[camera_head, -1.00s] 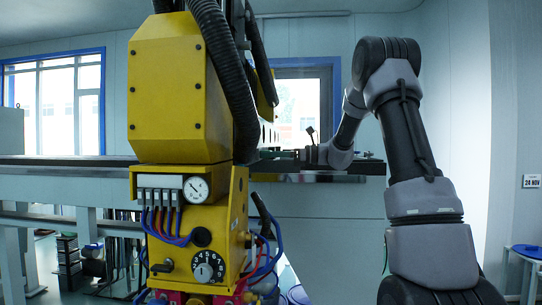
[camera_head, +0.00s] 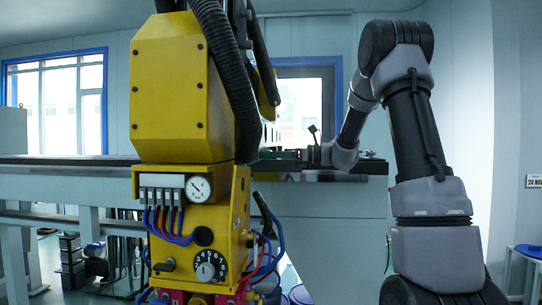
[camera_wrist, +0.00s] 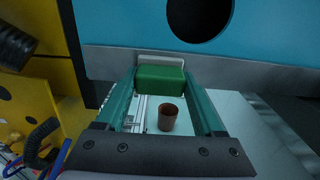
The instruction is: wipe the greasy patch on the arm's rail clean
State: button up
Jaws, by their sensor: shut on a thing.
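My gripper (camera_wrist: 160,92) is shut on a green block (camera_wrist: 160,78) with a pale backing, held between its teal fingers. In the head view my gripper (camera_head: 290,154) is small, at the rail just right of the yellow machine. The rail (camera_head: 320,177) runs horizontally behind that machine. In the wrist view a grey strip (camera_wrist: 235,70), perhaps part of the rail, lies just beyond the block; I cannot tell whether they touch. I cannot make out a greasy patch in either view.
The yellow machine (camera_head: 178,95) with black hoses stands close left of my gripper. Beyond the strip is a blue panel (camera_wrist: 130,22) with a round dark hole. A brown cylinder (camera_wrist: 168,117) shows between my fingers, lower down. Blue cables hang at the machine's lower side.

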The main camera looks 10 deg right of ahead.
jog(key=shift+v, duration=2.9)
jog(key=v, duration=0.3)
